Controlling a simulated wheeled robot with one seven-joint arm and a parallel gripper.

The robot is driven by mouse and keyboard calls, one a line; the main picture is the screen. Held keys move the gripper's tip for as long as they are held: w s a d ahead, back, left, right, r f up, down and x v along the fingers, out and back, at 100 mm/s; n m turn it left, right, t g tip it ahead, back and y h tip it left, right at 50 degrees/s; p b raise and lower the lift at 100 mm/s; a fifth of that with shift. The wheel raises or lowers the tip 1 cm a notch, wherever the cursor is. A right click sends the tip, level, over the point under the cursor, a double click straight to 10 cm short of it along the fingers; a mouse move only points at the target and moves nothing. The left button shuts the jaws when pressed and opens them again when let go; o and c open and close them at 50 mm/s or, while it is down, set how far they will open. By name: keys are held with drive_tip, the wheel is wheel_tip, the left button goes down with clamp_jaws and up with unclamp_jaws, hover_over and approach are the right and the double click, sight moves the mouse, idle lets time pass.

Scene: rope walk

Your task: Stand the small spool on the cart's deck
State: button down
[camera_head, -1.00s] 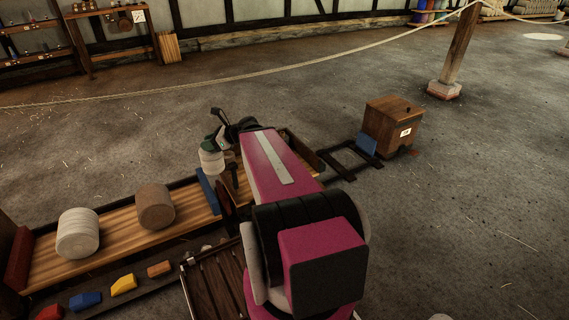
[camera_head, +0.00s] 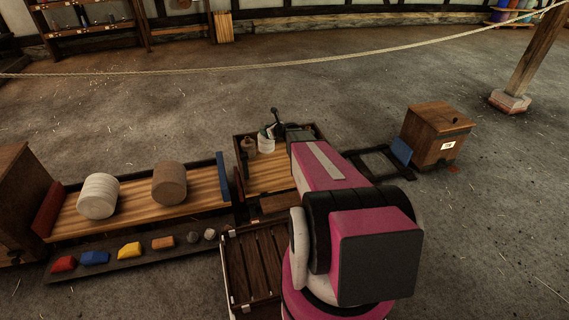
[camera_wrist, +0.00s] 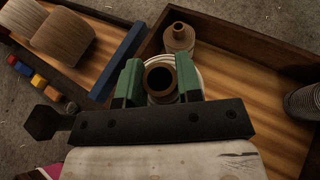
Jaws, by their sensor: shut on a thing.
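The small spool, white with a brown core, is gripped upright between the green fingers of my gripper (camera_wrist: 160,80) in the wrist view. In the head view the small spool (camera_head: 266,144) shows pale below my gripper (camera_head: 272,131), at the back left of a shallow wooden tray (camera_head: 268,183) with raised sides. The spool is over this tray; I cannot tell whether its base touches the floor. A brown bottle-shaped piece (camera_wrist: 179,37) stands close behind it. A slatted dark wooden deck (camera_head: 252,268) lies nearer my base; I cannot tell which of the two is the cart's.
A bench with two large spools (camera_head: 98,196) (camera_head: 169,184) and a blue end board (camera_head: 223,176) adjoins the tray. A grey ribbed piece (camera_wrist: 303,101) stands at the tray's right. A wooden box (camera_head: 437,134) is farther right. A rope (camera_head: 300,63) crosses behind over open floor.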

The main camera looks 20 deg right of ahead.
drive_tip(key=shift+m+h, duration=0.3)
drive_tip(key=w+f, duration=0.2)
drive_tip(key=f, duration=0.1)
drive_tip(key=w+d+f, duration=0.1)
drive_tip(key=shift+w+f, duration=0.2)
drive_tip(key=shift+f, duration=0.2)
drive_tip(key=s+d+f, duration=0.5)
drive_tip(key=d+f, duration=0.5)
drive_tip(key=f, duration=0.1)
drive_tip(key=shift+s, duration=0.2)
drive_tip(key=c, duration=0.8)
unclamp_jaws()
drive_tip(key=shift+f, duration=0.15)
